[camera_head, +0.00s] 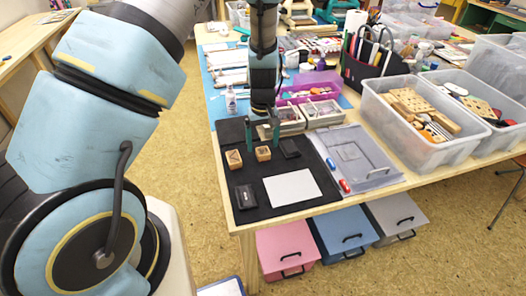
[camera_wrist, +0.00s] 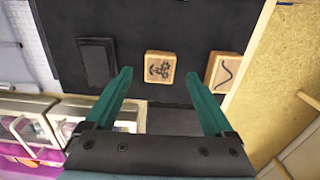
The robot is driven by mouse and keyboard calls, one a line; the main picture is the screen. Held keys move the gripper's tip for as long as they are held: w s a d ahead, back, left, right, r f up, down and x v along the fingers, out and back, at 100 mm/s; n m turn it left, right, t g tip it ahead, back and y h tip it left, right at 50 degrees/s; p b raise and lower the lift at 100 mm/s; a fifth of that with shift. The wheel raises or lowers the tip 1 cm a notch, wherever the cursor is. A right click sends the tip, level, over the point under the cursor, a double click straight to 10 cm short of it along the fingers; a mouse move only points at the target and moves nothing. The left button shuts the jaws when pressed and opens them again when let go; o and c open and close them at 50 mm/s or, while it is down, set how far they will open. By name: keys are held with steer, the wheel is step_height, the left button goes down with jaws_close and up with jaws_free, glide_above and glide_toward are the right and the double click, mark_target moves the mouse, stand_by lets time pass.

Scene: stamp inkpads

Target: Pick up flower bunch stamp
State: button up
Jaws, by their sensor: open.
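The flower bunch stamp (camera_wrist: 160,67) is a small wooden block with a dark flower print on its top. It lies on the black mat (camera_wrist: 190,25), and in the head view it is the right-hand wooden block (camera_head: 263,154). My gripper (camera_wrist: 159,74) is open and empty, its two green fingers spread, with the flower stamp between and just beyond the tips in the wrist view. In the head view my gripper (camera_head: 262,143) hangs over the back of the mat near the stamp. Whether the fingers touch it cannot be told.
A second wooden stamp with a wavy line (camera_wrist: 223,71) stands close beside the right finger. A black inkpad (camera_wrist: 97,63) lies left of the flower stamp. Another inkpad (camera_head: 245,197) and white paper (camera_head: 292,188) lie on the mat's front. Boxes (camera_head: 322,113) stand behind.

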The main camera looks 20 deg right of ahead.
mark_target(263, 151)
steer(key=shift+f+p, duration=0.3)
steer(key=shift+f, duration=1.05)
jaws_close()
steer(key=shift+r, duration=0.1)
step_height(263, 151, up, 10)
steer(key=b, duration=0.2)
steer(key=shift+b, duration=0.3)
